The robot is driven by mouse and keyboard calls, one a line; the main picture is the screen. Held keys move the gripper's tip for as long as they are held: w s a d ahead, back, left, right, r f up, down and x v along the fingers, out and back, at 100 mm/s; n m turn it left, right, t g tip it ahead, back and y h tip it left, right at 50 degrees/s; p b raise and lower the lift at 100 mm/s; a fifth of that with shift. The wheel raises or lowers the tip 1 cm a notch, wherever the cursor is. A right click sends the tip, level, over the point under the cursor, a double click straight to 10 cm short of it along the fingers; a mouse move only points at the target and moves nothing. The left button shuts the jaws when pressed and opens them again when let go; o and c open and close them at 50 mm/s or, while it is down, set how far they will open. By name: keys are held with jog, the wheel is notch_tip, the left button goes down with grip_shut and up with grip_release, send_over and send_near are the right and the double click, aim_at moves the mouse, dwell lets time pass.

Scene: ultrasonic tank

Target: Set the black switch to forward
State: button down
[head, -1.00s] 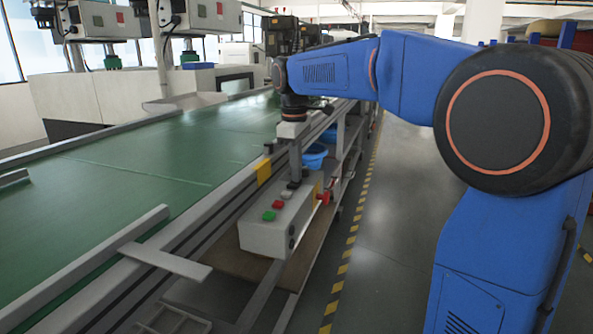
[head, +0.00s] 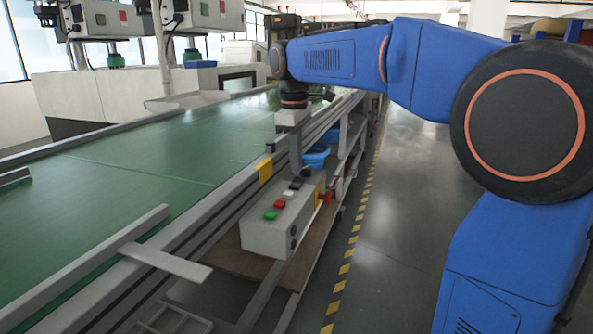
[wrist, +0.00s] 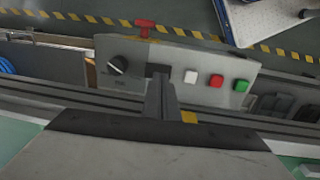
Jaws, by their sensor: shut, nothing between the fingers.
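The black switch (wrist: 118,64) is a round knob with a pale pointer line, on the grey control box (wrist: 210,95) in the wrist view. The small lettering beside it is too blurred to read. My gripper (wrist: 160,74) is shut and empty; its fingers show just right of the switch, between it and the white button (wrist: 190,77). I cannot tell whether the fingertips touch the panel. In the head view my gripper (head: 296,176) points down over the far end of the control box (head: 262,238), and the switch is hard to make out there.
A red button (wrist: 217,81) and a green button (wrist: 241,86) follow the white one. A red knob (wrist: 145,26) sticks out of the box's side. The green conveyor (head: 130,180) runs along the left; the floor aisle (head: 410,240) on the right is clear.

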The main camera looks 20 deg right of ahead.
aim_at(298, 179)
notch_tip(298, 179, up, 11)
jog(key=shift+s+a, duration=0.25)
jog(key=shift+s, duration=0.05)
jog(key=shift+f, duration=0.1)
jog(key=shift+w+t, duration=0.3)
dwell(0.3)
jog(key=f, duration=0.4)
jog(key=w+f, duration=0.1)
jog(key=f, duration=0.4)
jog(key=d+f, duration=0.1)
jog(key=f, duration=0.3)
jog(key=shift+w+d+f, duration=0.1)
jog(key=shift+w+f, duration=0.15)
jog(key=shift+f, duration=0.05)
